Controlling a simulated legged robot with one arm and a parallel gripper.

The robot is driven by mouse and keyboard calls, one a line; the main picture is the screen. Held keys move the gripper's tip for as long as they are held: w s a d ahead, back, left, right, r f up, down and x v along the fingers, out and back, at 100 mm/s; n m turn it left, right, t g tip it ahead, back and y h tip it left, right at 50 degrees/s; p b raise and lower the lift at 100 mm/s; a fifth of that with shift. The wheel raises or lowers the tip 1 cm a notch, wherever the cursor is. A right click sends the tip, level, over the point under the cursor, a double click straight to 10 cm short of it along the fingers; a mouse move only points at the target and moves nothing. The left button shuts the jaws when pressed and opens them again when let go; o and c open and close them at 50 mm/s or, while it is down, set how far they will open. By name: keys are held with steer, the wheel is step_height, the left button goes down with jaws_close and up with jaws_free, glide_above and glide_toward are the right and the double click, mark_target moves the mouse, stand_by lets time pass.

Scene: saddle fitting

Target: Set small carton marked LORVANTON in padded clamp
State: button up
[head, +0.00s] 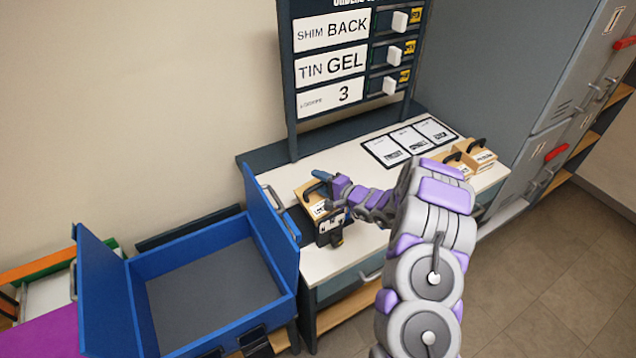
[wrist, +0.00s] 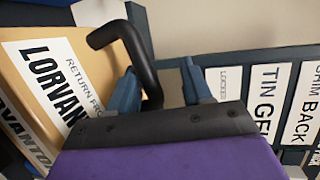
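The tan carton (head: 307,200) with a black handle stands on the left part of the white bench in the head view. In the wrist view the carton (wrist: 22,78) fills the left side, and its white label reads LORVAN, the rest cut off. My gripper (head: 322,176) is at the carton's top, beside the handle. In the wrist view the blue fingers of my gripper (wrist: 162,82) are apart, with the black handle (wrist: 138,50) reaching between them, nearer the left finger. A dark block (head: 331,228) with a black knob sits in front of the carton; I cannot tell if it is the padded clamp.
An open blue box (head: 215,290) with raised flaps stands left of the bench. Two more tan cartons (head: 478,154) with black handles sit at the bench's right end. Printed sheets (head: 410,141) lie at the back. A dark board (head: 345,60) with signs rises behind. Grey lockers (head: 545,150) stand right.

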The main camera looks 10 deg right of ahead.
steer(key=shift+d+r+p, duration=0.25)
steer(key=shift+r+p, duration=0.3)
steer(key=shift+p, duration=0.05)
steer(key=v, duration=1.1)
steer(key=s+a+r+n+g+y, duration=0.2)
steer(key=s+a+r+n+g, duration=0.1)
steer(key=a+r, duration=0.35)
steer(key=s+a+r+n+g+y, duration=0.25)
steer(key=s+a+r, duration=0.2)
steer(key=a, duration=0.25)
steer(key=s+a+r+n+g+h, duration=0.1)
steer(key=s+a+r+n+g, duration=0.3)
steer(key=s, duration=0.5)
steer(key=s+a+r+n+g+h, duration=0.1)
steer(key=s+a+r+n+g, duration=0.15)
steer(key=s+a+g, duration=0.5)
steer(key=s+d+t+h, duration=0.1)
steer(key=s+d+h, duration=0.4)
steer(key=s, duration=0.6)
steer(key=s+d+t+h, duration=0.1)
steer(key=s+d+h, duration=0.5)
steer(key=s+d, duration=0.4)
steer(key=shift+s+d+r+m, duration=0.25)
steer(key=shift+s+r+m, duration=0.1)
steer(key=shift+r, duration=0.1)
